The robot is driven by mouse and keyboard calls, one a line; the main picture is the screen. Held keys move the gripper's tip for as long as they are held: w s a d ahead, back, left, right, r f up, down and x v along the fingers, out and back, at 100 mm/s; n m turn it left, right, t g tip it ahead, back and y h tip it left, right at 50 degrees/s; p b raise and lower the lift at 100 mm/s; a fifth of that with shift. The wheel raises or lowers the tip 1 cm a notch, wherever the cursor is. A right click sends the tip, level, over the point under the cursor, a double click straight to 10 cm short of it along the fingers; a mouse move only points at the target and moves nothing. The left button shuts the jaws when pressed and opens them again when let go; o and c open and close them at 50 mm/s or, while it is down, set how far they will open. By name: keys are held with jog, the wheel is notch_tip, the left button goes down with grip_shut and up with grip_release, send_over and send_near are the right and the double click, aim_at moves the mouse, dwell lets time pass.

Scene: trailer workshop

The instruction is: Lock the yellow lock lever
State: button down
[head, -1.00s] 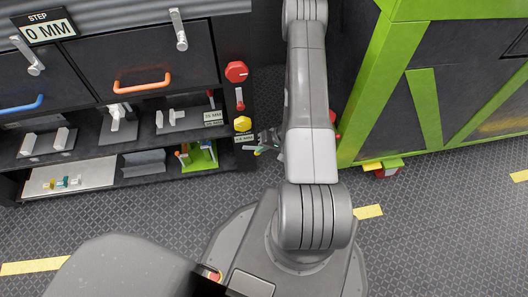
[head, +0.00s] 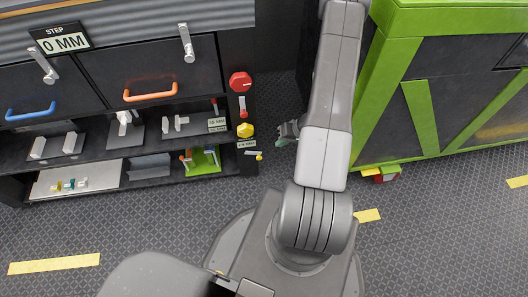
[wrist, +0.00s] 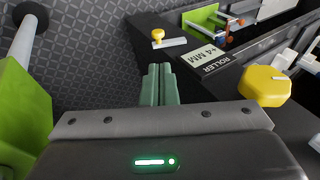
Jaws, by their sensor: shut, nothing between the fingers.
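The yellow lock lever (head: 254,154) is a short pale bar with a yellow knob at its end, low on the dark cabinet's right-hand post. In the head view it sticks out to the right, nearly level, tilted slightly down to the knob. In the wrist view the lever (wrist: 168,42) lies beyond my fingertips, its yellow knob at the left end. My gripper (wrist: 159,70) has green fingers pressed together with nothing between them. In the head view my gripper (head: 281,142) is right of the lever, apart from it, partly hidden by my arm.
A yellow hexagonal knob (head: 245,130) sits just above the lever, with a label reading "ROLLER" (wrist: 208,58) between them in the wrist view. A red knob (head: 240,82) and red-tipped lever (head: 243,107) are higher. A green-framed cabinet (head: 385,75) stands right. Floor between is open.

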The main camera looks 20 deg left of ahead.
aim_at(260, 157)
jog(key=shift+d+r, duration=0.25)
jog(key=shift+d, duration=0.05)
jog(key=shift+f, duration=0.1)
jog(key=b+x, duration=0.6)
jog(key=x, duration=0.8)
jog(key=shift+d+b, duration=0.1)
jog(key=shift+b, duration=0.3)
